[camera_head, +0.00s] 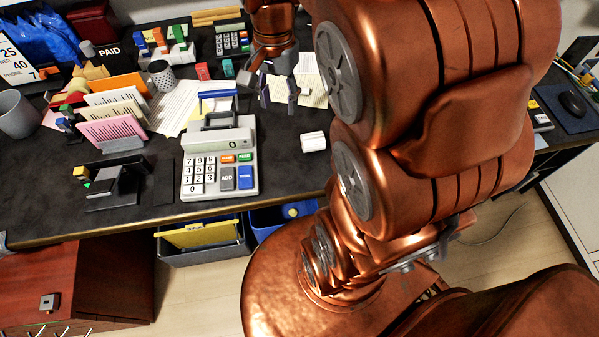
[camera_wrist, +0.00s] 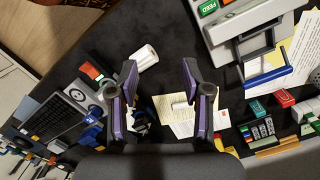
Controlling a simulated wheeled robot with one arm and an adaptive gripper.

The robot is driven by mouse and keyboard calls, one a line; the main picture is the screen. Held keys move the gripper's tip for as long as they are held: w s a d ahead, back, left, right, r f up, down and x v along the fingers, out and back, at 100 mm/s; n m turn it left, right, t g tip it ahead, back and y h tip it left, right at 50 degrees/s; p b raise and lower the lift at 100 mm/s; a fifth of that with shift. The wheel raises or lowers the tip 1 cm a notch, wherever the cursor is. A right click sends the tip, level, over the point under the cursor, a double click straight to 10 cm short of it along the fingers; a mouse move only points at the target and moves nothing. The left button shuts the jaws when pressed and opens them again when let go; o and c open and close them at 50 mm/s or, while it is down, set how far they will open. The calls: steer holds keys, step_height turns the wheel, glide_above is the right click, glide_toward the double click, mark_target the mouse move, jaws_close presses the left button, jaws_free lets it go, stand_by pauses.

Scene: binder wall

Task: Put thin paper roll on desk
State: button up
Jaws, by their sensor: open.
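A white paper roll (camera_head: 314,141) lies on its side on the dark desk (camera_head: 305,172), near its front edge. It also shows in the wrist view (camera_wrist: 146,57), just left of the space between my fingertips. A smaller, thinner white roll-like piece (camera_wrist: 180,106) lies on the paper sheets in the wrist view, seen between my fingers; I cannot make it out in the head view. My gripper (camera_head: 279,100) is over the desk, its purple-padded fingers apart and empty. It also shows in the wrist view (camera_wrist: 160,69).
A large calculator (camera_head: 219,165) stands left of the gripper. Paper sheets (camera_head: 312,86) lie behind and beside the gripper. Card holders (camera_head: 112,122) and a mesh cup (camera_head: 162,76) stand farther left. Bins (camera_head: 204,245) sit below the front edge.

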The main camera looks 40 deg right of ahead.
steer(key=s+a+n, duration=0.3)
steer(key=s+n, duration=0.3)
steer(key=s, duration=0.2)
steer(key=s+a+f+n, duration=0.1)
steer(key=s+a+n, duration=0.3)
steer(key=s, duration=0.4)
steer(key=shift+n+g+h, duration=0.3)
steer(key=shift+n+h, duration=0.1)
steer(key=shift+n, duration=0.5)
steer(key=shift+f, duration=0.1)
